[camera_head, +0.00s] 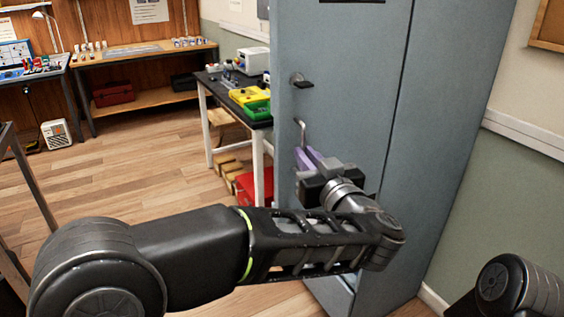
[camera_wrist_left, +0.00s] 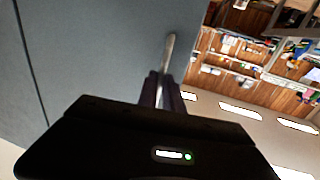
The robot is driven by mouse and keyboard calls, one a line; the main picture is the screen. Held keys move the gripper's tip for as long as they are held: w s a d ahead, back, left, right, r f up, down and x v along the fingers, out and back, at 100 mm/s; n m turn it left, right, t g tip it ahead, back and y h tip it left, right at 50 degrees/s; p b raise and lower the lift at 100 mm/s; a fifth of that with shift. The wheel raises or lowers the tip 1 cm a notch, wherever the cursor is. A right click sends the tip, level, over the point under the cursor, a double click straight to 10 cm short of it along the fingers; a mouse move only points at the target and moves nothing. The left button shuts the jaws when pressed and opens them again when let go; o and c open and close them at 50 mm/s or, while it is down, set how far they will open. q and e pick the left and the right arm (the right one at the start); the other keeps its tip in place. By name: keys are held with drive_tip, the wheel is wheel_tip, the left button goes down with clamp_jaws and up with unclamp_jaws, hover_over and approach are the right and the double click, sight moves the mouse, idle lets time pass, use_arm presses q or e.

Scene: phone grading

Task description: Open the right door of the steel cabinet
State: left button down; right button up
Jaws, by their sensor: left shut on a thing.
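The steel cabinet (camera_head: 455,110) is tall and blue-grey and stands right of centre in the head view. Its door face (camera_head: 345,80) carries a bar handle (camera_head: 300,130) near the left edge, with a dark latch knob (camera_head: 301,81) above it. My left gripper (camera_head: 309,158) is shut on the handle, its purple fingers at the handle's lower part. In the left wrist view the handle (camera_wrist_left: 169,50) rises from between the fingers (camera_wrist_left: 163,90), beside the door face (camera_wrist_left: 110,45). I cannot tell for sure whether the door stands ajar. My right gripper is out of view.
A black-topped table (camera_head: 231,100) with yellow and green bins stands just left of the cabinet, close to the door's edge. A workbench (camera_head: 140,56) lines the back wall. Wooden floor (camera_head: 130,170) is open at the left.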

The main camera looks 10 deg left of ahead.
use_arm(q)
drive_tip(key=shift+d+r, duration=0.3)
drive_tip(key=shift+d, duration=0.55)
drive_tip(key=c, duration=1.9)
unclamp_jaws()
drive_tip(key=shift+c, duration=0.2)
drive_tip(key=o, duration=0.3)
drive_tip(key=shift+w+d+f+h, duration=0.1)
drive_tip(key=shift+d+h, duration=0.25)
drive_tip(key=shift+h, duration=0.05)
drive_tip(key=shift+o, duration=0.5)
drive_tip(key=shift+a, duration=0.2)
drive_tip(key=shift+a+f, duration=0.15)
drive_tip(key=b+v, duration=0.1)
drive_tip(key=v, duration=0.6)
drive_tip(key=shift+s, duration=0.35)
